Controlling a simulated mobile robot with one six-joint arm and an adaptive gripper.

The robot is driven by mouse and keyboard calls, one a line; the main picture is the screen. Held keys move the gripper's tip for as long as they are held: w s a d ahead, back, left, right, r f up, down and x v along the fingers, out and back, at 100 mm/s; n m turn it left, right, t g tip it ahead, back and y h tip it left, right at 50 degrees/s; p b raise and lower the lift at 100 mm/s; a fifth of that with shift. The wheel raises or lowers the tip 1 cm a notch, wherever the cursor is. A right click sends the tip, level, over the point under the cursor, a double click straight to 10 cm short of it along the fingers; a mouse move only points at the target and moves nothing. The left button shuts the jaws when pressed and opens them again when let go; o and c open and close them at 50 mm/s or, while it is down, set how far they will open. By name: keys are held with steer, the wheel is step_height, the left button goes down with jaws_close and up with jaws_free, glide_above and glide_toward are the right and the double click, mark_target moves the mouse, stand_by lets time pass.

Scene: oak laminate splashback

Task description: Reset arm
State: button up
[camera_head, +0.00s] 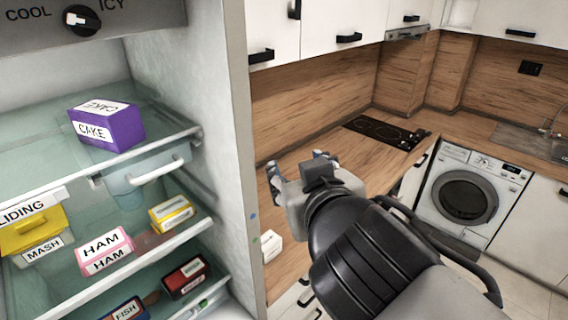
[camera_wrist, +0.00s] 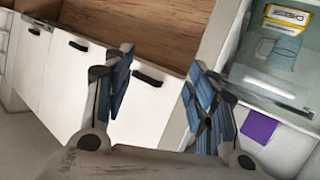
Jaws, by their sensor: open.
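My gripper (camera_head: 300,172) is open and empty in the head view, in front of the wooden counter and to the right of the fridge wall. Its two blue-padded fingers stand apart in the wrist view (camera_wrist: 158,95), with nothing between them but white cabinet fronts behind. My arm runs from the lower right of the head view up to the gripper and hides part of the counter and cabinets.
The counter (camera_head: 310,150) carries a black hob (camera_head: 385,132). A washing machine (camera_head: 470,197) stands at the right.

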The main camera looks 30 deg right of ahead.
steer(key=s+a+f+g+y+b, duration=0.1)
steer(key=s+a+f+g+b, duration=0.1)
steer(key=f, duration=0.7)
steer(key=s+a+f+n+g+y+b, duration=0.1)
steer(key=s+a+f+g+y+b, duration=0.1)
steer(key=f+b, duration=0.5)
steer(key=s+a+f+n+g+y+b, duration=0.1)
steer(key=s+a+f+g+b, duration=0.3)
steer(key=f, duration=0.9)
steer(key=shift+s+a+y+b, duration=0.3)
steer(key=shift+s+a+b, duration=0.25)
steer(key=shift+s+b, duration=0.2)
steer(key=shift+s+a+f+g, duration=0.1)
steer(key=shift+a+g, duration=0.1)
steer(key=shift+g, duration=0.1)
